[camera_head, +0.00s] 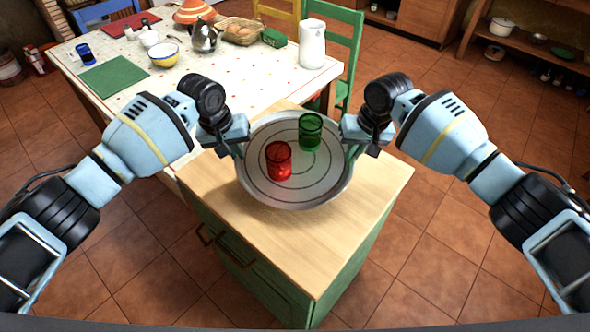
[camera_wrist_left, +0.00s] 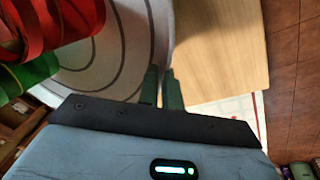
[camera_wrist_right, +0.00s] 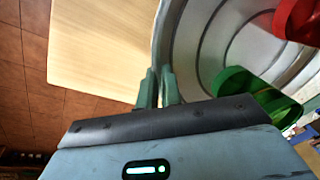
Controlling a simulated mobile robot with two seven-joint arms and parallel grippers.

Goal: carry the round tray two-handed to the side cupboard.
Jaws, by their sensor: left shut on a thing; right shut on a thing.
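The round tray (camera_head: 300,195) is pale grey with dark rings and a raised rim. It is over the wooden top of a green cupboard (camera_head: 375,185); I cannot tell whether it touches the top. A red glass (camera_head: 279,160) and a green glass (camera_head: 310,131) stand upright on it. My left gripper (camera_head: 238,150) is shut on the tray's left rim; its fingers also show in the left wrist view (camera_wrist_left: 162,88). My right gripper (camera_head: 352,150) is shut on the right rim, its fingers showing in the right wrist view (camera_wrist_right: 157,88).
Behind is a table with a spotted white cloth (camera_head: 235,85), holding a white jug (camera_head: 312,44), a bowl (camera_head: 163,55), a kettle (camera_head: 204,37) and a basket (camera_head: 241,31). A green chair (camera_head: 345,45) stands beside it. Tiled floor (camera_head: 450,200) is clear on the right.

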